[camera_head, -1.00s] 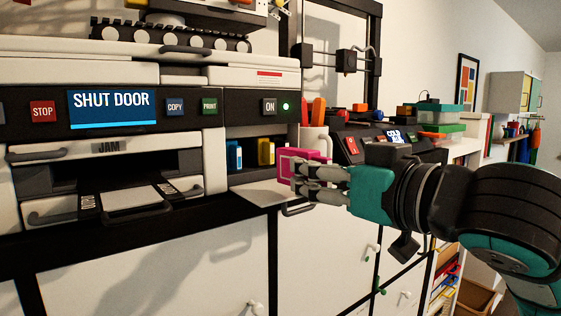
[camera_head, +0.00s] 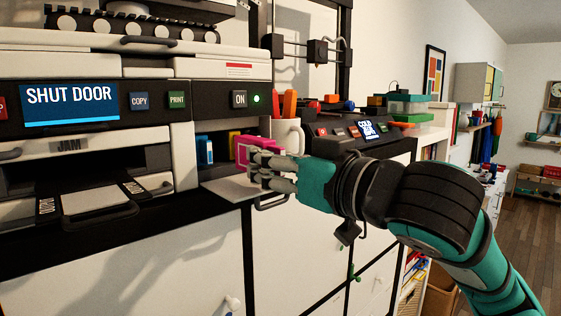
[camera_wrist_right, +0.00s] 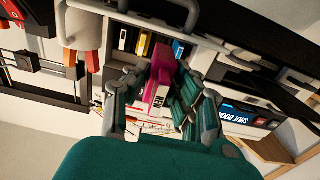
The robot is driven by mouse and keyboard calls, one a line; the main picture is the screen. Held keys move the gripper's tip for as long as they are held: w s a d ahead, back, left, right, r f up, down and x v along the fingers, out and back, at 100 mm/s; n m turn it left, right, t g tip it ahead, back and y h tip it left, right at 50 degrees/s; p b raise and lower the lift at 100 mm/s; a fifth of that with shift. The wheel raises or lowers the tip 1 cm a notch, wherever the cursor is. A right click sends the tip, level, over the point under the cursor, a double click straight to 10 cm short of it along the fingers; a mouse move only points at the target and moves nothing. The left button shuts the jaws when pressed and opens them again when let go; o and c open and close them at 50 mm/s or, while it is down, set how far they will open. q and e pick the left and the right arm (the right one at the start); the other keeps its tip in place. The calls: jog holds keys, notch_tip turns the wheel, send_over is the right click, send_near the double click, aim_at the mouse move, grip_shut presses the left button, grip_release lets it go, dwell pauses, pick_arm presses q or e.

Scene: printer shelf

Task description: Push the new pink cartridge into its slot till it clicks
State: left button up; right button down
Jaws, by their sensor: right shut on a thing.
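The pink cartridge (camera_head: 247,150) is in my right gripper (camera_head: 262,168), which is shut on it at the front of the printer's cartridge bay. In the right wrist view, the pink cartridge (camera_wrist_right: 161,84) sits between the fingers of the right gripper (camera_wrist_right: 158,92), its far end pointing toward the bay. The lowered white bay door (camera_head: 228,188) lies below. The pink slot is hidden, and I cannot tell whether the cartridge's tip is inside it. My left gripper is out of view.
The printer screen (camera_head: 70,104) reads SHUT DOOR. A light mug (camera_head: 287,134) with orange things in it stands close right of the bay. A dark machine (camera_head: 362,135) is farther right. A handle (camera_head: 270,202) sits below the bay.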

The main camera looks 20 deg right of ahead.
aim_at(229, 165)
jog(key=shift+w+a, duration=0.25)
jog(key=shift+w, duration=0.45)
jog(key=shift+p+x, duration=0.35)
jog(key=shift+x, duration=1)
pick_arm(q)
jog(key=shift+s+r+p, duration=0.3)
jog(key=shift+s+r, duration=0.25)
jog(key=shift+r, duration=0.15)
pick_arm(e)
jog(key=shift+x, duration=1.6)
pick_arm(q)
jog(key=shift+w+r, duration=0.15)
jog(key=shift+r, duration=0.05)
pick_arm(e)
jog(key=shift+x, duration=0.8)
pick_arm(q)
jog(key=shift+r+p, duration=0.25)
jog(key=shift+p, duration=0.2)
pick_arm(e)
jog(key=shift+w+a+f, duration=0.15)
jog(key=shift+w+a, duration=0.05)
jog(key=shift+w, duration=0.5)
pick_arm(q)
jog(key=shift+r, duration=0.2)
pick_arm(e)
jog(key=shift+w, duration=0.25)
jog(key=c, duration=1)
grip_release()
jog(key=shift+w+a, duration=0.1)
jog(key=shift+c, duration=0.2)
